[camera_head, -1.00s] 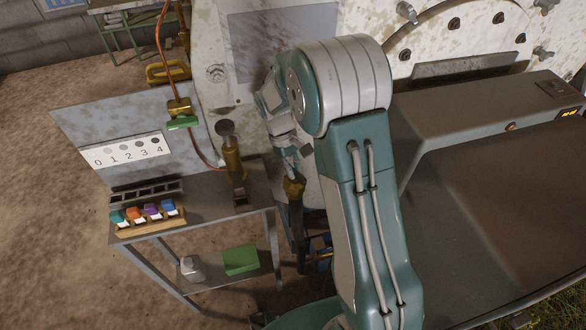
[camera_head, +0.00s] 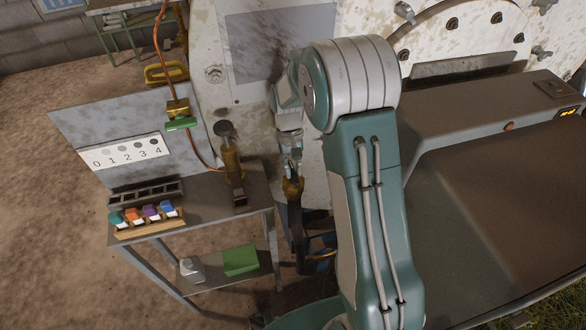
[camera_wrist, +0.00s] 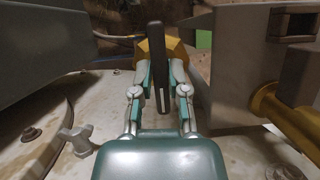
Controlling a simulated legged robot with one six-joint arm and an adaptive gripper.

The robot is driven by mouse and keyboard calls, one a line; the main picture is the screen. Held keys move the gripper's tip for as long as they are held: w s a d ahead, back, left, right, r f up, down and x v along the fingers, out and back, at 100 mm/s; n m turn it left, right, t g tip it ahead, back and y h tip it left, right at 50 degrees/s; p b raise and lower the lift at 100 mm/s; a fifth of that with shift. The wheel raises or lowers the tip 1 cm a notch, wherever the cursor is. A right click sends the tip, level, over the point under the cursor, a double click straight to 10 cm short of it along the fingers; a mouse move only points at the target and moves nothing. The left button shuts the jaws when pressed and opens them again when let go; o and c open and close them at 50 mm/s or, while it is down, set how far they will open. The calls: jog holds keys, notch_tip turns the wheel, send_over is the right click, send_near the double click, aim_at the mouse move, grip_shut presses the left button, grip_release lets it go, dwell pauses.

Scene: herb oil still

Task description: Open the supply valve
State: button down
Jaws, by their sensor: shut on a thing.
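A brass valve body (camera_head: 293,187) sits on a dark upright pipe to the right of the small metal table. In the wrist view its yellow-brass body (camera_wrist: 176,52) shows behind a dark lever (camera_wrist: 156,45). My gripper (camera_wrist: 164,82) has its two fingers on either side of this lever and is shut on it. The lever stands nearly upright in the wrist view. In the head view my gripper (camera_head: 291,160) is directly above the brass body, and the lever is hard to make out there. No label shows which valve this is.
A second valve with a green handle (camera_head: 181,123) hangs on an orange-brown line. The metal table (camera_head: 205,195) holds coloured blocks (camera_head: 149,213) and a brass fitting (camera_head: 232,163). A panel numbered 0 to 4 (camera_head: 124,151) stands behind. The large white vessel (camera_head: 225,75) is close to my arm.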

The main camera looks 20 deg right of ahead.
aim_at(292, 170)
jog(key=c, duration=0.6)
grip_release()
jog(key=shift+c, duration=0.2)
notch_tip(292, 170, up, 9)
jog(key=shift+a+r, duration=0.1)
jog(key=shift+r, duration=0.35)
